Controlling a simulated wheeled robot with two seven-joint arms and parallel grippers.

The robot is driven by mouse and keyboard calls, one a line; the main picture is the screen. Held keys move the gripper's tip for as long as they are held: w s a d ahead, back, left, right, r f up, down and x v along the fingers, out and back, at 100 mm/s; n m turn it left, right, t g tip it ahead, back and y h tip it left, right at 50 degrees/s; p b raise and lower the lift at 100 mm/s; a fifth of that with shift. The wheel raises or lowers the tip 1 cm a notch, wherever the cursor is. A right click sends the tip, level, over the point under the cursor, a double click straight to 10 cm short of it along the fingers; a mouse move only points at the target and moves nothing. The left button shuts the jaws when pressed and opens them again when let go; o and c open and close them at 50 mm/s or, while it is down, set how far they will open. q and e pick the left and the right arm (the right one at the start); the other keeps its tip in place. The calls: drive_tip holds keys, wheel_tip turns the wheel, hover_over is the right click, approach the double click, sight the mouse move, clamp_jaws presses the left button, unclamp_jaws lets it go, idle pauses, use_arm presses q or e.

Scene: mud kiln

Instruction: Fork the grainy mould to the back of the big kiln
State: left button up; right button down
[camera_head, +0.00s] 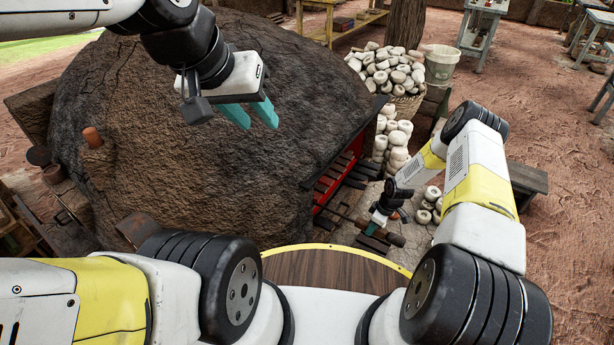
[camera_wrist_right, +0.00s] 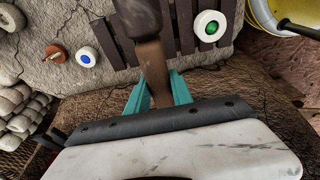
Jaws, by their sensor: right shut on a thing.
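The big kiln (camera_head: 200,130) is a large dark mud dome filling the left and middle of the head view. Its mouth at the right shows a red glow (camera_head: 325,190) and dark bars. My right gripper (camera_head: 372,230) is low in front of the mouth, shut on a brown fork handle (camera_wrist_right: 153,65), which also shows in the head view (camera_head: 395,238). The handle's far end is out of the wrist view. White round pieces with a blue dot (camera_wrist_right: 86,57) and a green dot (camera_wrist_right: 209,27) lie there; I cannot tell which mould is grainy. My left gripper (camera_head: 258,122) is open and empty above the kiln.
A brown round piece (camera_wrist_right: 56,54) lies near the blue-dotted one. A heaped basket (camera_head: 405,103) of white moulds, stacked moulds (camera_head: 395,145) and a grey bucket (camera_head: 440,65) stand right of the kiln. Open ground lies farther right.

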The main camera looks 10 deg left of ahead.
drive_tip(key=shift+d, duration=0.1)
drive_tip(key=shift+s+d, duration=0.25)
drive_tip(key=shift+d, duration=0.3)
drive_tip(key=shift+s+d, duration=0.2)
drive_tip(key=shift+d, duration=0.35)
drive_tip(key=shift+r, duration=0.1)
drive_tip(key=shift+a+v, duration=0.2)
drive_tip(key=shift+v, duration=0.7)
drive_tip(key=shift+a+v, duration=0.2)
drive_tip(key=shift+v, duration=0.75)
drive_tip(key=shift+w+r, duration=0.1)
drive_tip(key=shift+w, duration=0.1)
